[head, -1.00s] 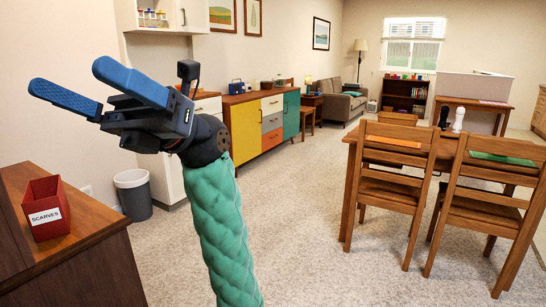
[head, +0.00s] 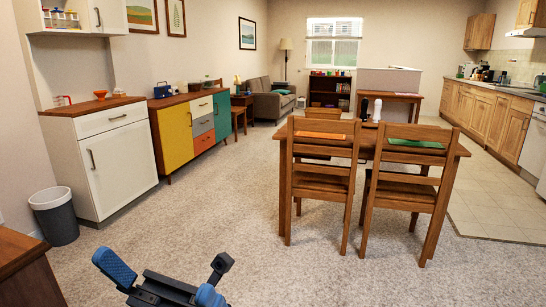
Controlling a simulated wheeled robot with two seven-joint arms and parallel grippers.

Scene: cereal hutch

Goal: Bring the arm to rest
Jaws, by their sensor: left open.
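My left gripper (head: 165,285) shows at the bottom edge of the head view, left of the middle. Its blue fingers are spread apart with nothing between them. The rest of the left arm is below the picture. The gripper is over the carpet, apart from any furniture. My right gripper is not in view.
A wooden cabinet corner (head: 22,268) is at the lower left, with a grey bin (head: 56,218) behind it. A white hutch (head: 115,160) stands at the left wall. A dining table with chairs (head: 318,185) is right of centre. The carpet (head: 225,205) between is clear.

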